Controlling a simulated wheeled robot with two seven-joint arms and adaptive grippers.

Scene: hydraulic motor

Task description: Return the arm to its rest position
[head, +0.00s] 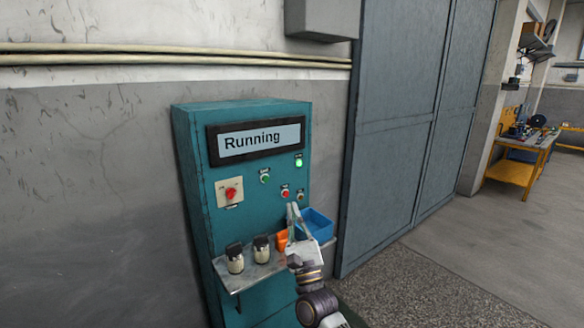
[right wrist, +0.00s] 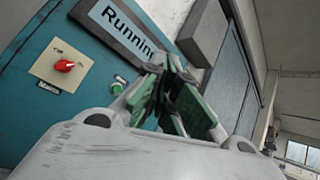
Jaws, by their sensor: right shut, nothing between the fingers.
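My right gripper (head: 292,210) is in front of the lower right part of the teal control cabinet (head: 195,190), its fingers pointing up. It is shut and empty; its closed fingers also show in the right wrist view (right wrist: 165,85). The cabinet's display (head: 260,139) reads "Running". A green light (head: 299,162) is lit at the cabinet's upper right. A red rotary switch (head: 231,194) sits on a light plate at the left, and it also shows in the right wrist view (right wrist: 65,65). My left gripper is not in view.
A metal shelf (head: 238,277) on the cabinet front holds two dark-capped jars (head: 235,258), an orange item (head: 282,240) and a blue bin (head: 317,224) beside my right gripper. Grey doors (head: 410,120) stand to the right. The floor (head: 480,255) at right is clear.

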